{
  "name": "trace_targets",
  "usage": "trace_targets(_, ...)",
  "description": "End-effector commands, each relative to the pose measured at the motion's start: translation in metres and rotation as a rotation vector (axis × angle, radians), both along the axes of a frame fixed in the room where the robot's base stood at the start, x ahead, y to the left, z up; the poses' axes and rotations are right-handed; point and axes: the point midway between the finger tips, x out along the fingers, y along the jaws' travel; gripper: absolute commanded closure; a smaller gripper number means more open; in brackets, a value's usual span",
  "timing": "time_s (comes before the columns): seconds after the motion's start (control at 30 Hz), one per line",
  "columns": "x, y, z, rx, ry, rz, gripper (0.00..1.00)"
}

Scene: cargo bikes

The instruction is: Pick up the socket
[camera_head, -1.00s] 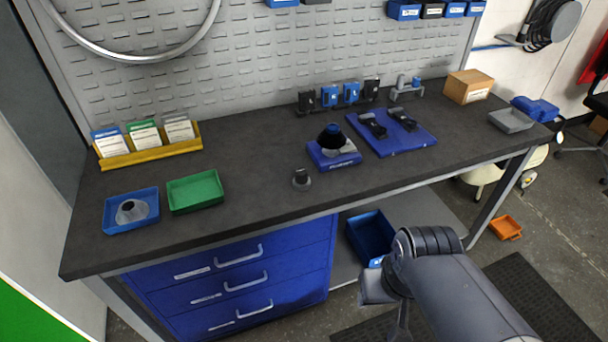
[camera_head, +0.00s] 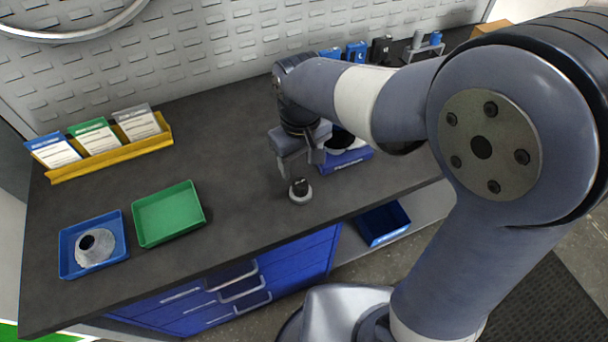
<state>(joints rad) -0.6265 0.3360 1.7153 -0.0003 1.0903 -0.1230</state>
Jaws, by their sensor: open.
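A small black upright piece on a round grey base, which looks like the socket (camera_head: 300,190), stands alone near the front edge of the dark workbench (camera_head: 240,160). My gripper (camera_head: 300,166) is open and points down just above and behind the socket in this view. Nothing shows between its fingers. The gap between the fingertips and the socket is small, but I cannot tell its exact height.
A blue stand (camera_head: 345,161) with a black-topped piece sits right behind my gripper, partly hidden. A green tray (camera_head: 168,213) is empty. A yellow card rack (camera_head: 110,160) stands behind. The bench between is clear.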

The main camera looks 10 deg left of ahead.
Motion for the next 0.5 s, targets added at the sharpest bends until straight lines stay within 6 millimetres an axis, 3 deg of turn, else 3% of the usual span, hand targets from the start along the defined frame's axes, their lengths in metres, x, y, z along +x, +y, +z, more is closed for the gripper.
trace_targets(0.13,-0.001,-0.001,-0.025,-0.003,0.004,-0.002,0.41)
trace_targets(0.5,-0.003,0.000,-0.061,-0.003,0.004,-0.002,0.41)
